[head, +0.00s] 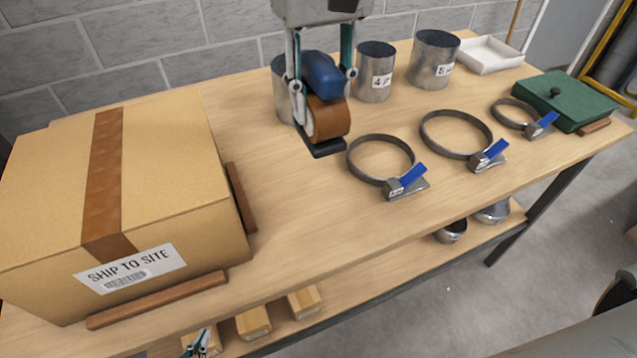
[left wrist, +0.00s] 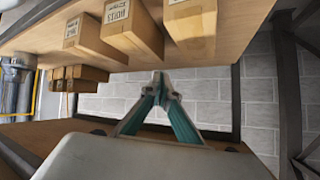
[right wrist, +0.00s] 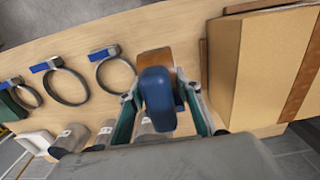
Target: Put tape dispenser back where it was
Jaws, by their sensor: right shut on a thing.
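The tape dispenser (head: 322,74), with a blue body and a roll of brown tape, hangs upright in my right gripper (head: 322,85), whose fingers press on both its sides. It is held above the workbench (head: 290,185), behind the left-hand ring clamp. The right wrist view shows the dispenser's blue body (right wrist: 157,98) between the fingers. My left gripper (head: 197,345) is low at the bottom edge of the head view, below the tabletop. In the left wrist view its fingertips (left wrist: 160,78) meet, with nothing between them.
A taped carton (head: 160,190) stands at the left, with brown wooden strips beside it. Three ring clamps (head: 380,160) lie along the front. Small boxes (head: 253,322) sit on the lower shelf.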

